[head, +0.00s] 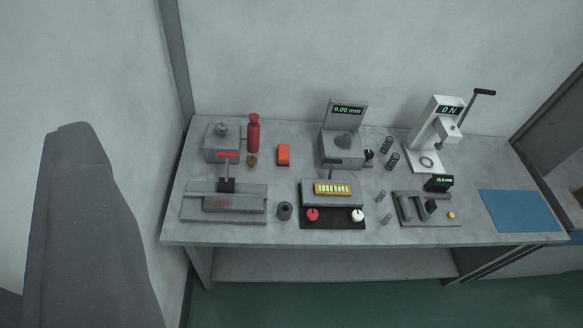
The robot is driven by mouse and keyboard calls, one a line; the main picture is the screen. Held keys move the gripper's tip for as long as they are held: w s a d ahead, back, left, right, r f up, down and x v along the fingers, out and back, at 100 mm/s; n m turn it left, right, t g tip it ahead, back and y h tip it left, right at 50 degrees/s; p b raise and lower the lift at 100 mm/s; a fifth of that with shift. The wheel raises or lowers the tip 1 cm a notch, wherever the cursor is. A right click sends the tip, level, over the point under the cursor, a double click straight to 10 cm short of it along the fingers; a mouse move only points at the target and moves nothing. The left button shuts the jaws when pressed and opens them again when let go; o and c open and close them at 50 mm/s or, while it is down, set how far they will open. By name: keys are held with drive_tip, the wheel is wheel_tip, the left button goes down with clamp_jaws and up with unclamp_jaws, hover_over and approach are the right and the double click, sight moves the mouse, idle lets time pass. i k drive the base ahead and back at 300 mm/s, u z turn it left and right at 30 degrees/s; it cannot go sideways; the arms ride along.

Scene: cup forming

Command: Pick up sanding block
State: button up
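A small orange block (283,155) stands on the grey workbench (290,232), towards the back left; it looks like the sanding block, though no label is readable. It stands apart from its neighbours, between a red bottle-like cylinder (253,135) and a grey gauge with a green "0.00 mm" display (343,135). Nothing covers it. My gripper's fingertips do not show in this view. A large dark grey shape fills the lower left, close to the camera, and looks like part of my own arm.
A small brass piece (252,161) lies left of the orange block. A grey fixture (225,203) and a dark cylinder (285,211) stand nearer the front. Springs (388,145), a white press (436,130) and a blue mat (520,211) are to the right. Walls close the back and left.

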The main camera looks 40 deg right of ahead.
sight(282, 151)
drive_tip(key=k, duration=1)
drive_tip(key=z, duration=0.45)
drive_tip(key=i, duration=1)
drive_tip(key=z, duration=0.45)
drive_tip(key=i, duration=1.25)
drive_tip(key=u, duration=0.3)
